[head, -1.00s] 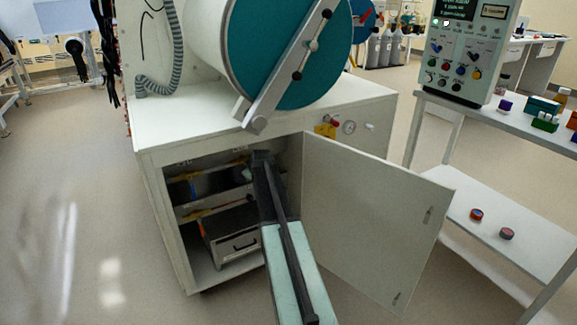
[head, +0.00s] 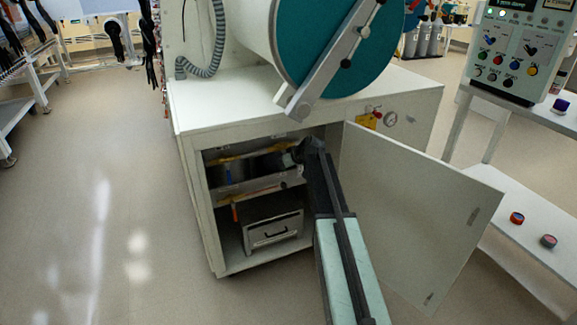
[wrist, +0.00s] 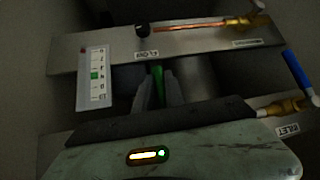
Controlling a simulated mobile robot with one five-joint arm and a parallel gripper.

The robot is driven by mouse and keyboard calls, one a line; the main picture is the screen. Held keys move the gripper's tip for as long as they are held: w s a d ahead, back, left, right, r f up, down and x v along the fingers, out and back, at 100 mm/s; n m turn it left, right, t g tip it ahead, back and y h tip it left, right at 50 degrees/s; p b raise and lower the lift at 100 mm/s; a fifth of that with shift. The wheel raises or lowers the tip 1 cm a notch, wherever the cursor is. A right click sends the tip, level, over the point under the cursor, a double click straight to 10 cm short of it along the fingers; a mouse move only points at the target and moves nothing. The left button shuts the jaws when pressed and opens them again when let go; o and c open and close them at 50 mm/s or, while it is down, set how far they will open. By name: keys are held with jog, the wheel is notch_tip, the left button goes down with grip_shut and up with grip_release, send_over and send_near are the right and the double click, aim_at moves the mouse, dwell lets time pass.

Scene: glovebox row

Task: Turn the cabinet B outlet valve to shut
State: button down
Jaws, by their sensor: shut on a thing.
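My gripper (head: 290,159) reaches into the open cabinet (head: 208,215) under the glovebox, at the upper right of its opening. In the wrist view my gripper (wrist: 159,88) is shut on a narrow green handle (wrist: 158,76). Its valve body is hidden behind the fingers and wrist. To the right a blue lever (wrist: 299,72) sits by a brass fitting (wrist: 283,107), beside a label (wrist: 288,129) that seems to end in "LET". I cannot tell from the labels which valve the green handle belongs to.
The cabinet door (head: 405,215) stands open to the right of my arm. A metal panel (wrist: 110,49) with a black knob (wrist: 142,29), a copper pipe (wrist: 190,27) and a scale (wrist: 96,76) lies beyond the fingers.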

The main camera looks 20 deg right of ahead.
jog(key=shift+w+r, duration=0.15)
jog(key=shift+w, duration=0.1)
jog(key=c, duration=1.4)
grip_release()
jog(key=shift+c, duration=0.2)
jog(key=shift+a, duration=0.1)
jog(key=p+v, duration=0.5)
jog(key=v, duration=0.2)
jog(key=shift+s+r, duration=0.2)
jog(key=shift+s, duration=0.1)
